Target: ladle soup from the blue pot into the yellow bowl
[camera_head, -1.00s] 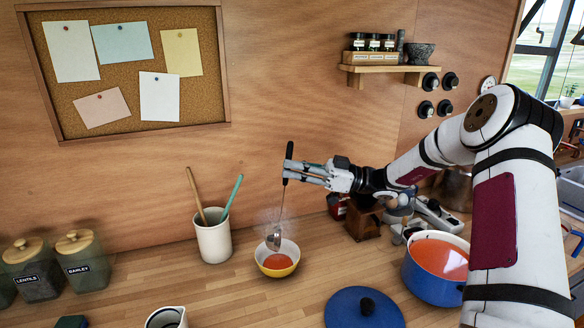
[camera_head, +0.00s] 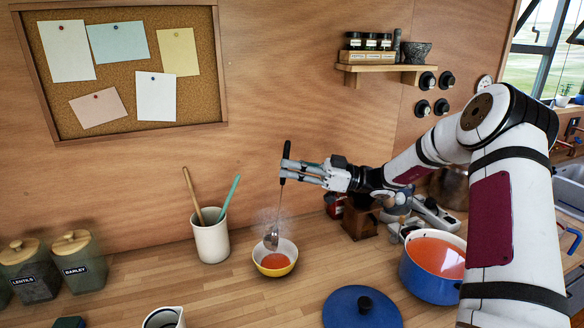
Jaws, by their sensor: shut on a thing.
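The yellow bowl (camera_head: 275,268) stands on the wooden counter, white inside, with orange-red soup in it. My gripper (camera_head: 287,172) is shut on the black handle of the ladle (camera_head: 272,238), above the bowl. The ladle hangs nearly upright, its metal head at the bowl's back left rim; I cannot tell whether it touches or holds soup. Faint steam shows around it. The blue pot (camera_head: 426,280) stands at the right, uncovered, with orange-red soup in it. My arm hides its right part.
A white crock (camera_head: 211,240) with two utensils stands left of the bowl. A white jug (camera_head: 165,318) is at the front. Jars (camera_head: 80,262) stand at far left. A dark wooden box (camera_head: 360,222) is behind.

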